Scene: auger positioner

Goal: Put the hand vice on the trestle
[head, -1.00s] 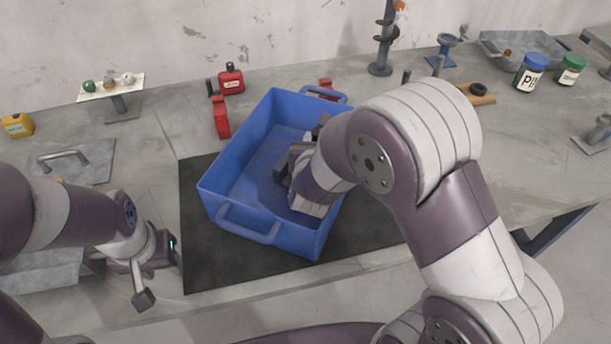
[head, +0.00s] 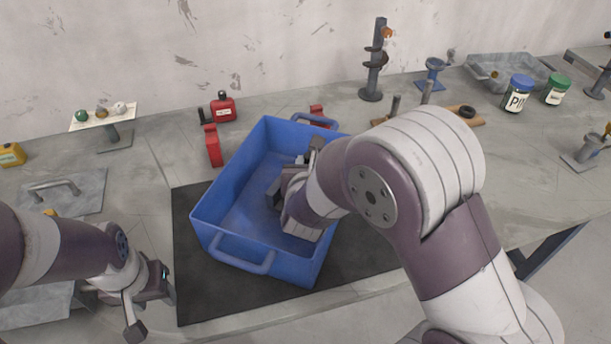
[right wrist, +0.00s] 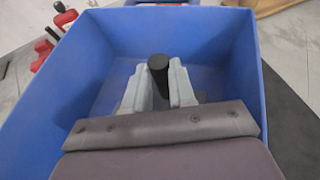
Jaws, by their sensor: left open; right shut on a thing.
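My right gripper (right wrist: 158,92) reaches down into a blue crate (head: 222,172) and is shut on a black round-ended piece (right wrist: 158,66), likely part of the hand vice. In the right wrist view it stands between the pale grey fingers, inside the crate walls. The rest of it is hidden by my gripper. In the head view my right forearm covers much of the crate's right side. My left gripper (head: 150,304) is open and empty, left of the crate near the bench's front edge. I cannot tell for certain which stand is the trestle.
The crate stands on a black mat (head: 192,280). A stand with a pale plate (head: 103,117) bears small balls at the left. Red containers (head: 222,108) stand behind the crate. An auger stand (head: 372,72), a blue stand (head: 433,75), jars (head: 517,94) and a grey tray (head: 505,68) stand behind right.

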